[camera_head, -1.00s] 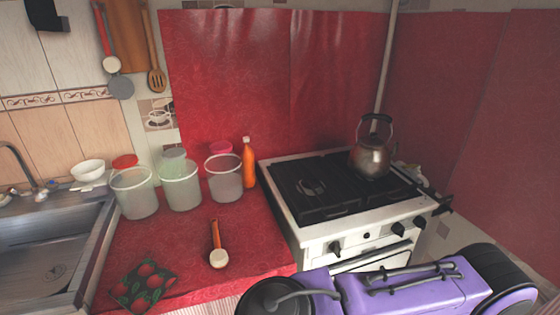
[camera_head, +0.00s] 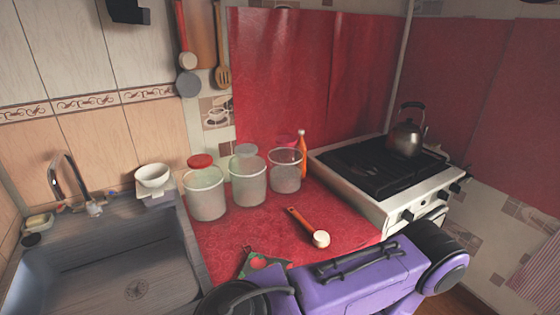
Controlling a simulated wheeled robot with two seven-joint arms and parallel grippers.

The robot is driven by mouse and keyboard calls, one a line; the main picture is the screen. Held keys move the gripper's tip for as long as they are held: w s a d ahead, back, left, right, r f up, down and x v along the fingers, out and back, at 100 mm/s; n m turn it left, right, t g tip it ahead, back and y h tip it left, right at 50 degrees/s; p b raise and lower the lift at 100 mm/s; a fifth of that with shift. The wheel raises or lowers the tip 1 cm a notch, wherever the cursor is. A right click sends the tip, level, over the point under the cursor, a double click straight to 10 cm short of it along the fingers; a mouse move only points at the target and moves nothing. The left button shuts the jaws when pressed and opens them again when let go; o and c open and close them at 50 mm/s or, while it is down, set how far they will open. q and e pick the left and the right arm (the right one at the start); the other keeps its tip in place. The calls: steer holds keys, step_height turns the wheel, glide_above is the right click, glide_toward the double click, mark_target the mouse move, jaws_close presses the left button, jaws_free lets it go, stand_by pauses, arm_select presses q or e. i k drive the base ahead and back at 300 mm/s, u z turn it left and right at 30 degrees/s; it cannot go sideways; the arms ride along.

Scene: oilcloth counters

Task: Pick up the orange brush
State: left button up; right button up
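The orange brush (camera_head: 301,222) lies on the red oilcloth counter (camera_head: 345,212). Its orange handle points back and left, and its round pale head (camera_head: 320,239) is toward the front right. A purple arm link of mine crosses the bottom of the view in front of the brush, apart from it in the picture. Neither gripper shows in the view, so nothing is seen touching the brush.
Several clear containers (camera_head: 248,186) and an orange bottle (camera_head: 302,150) stand behind the brush. A stove (camera_head: 375,205) with a kettle (camera_head: 406,138) is at right. A sink (camera_head: 100,262) is at left. A strawberry-patterned cloth (camera_head: 262,264) lies at the counter's front.

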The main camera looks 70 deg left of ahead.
mark_target(321, 239)
steer(key=k, duration=0.15)
steer(key=u, duration=1.2)
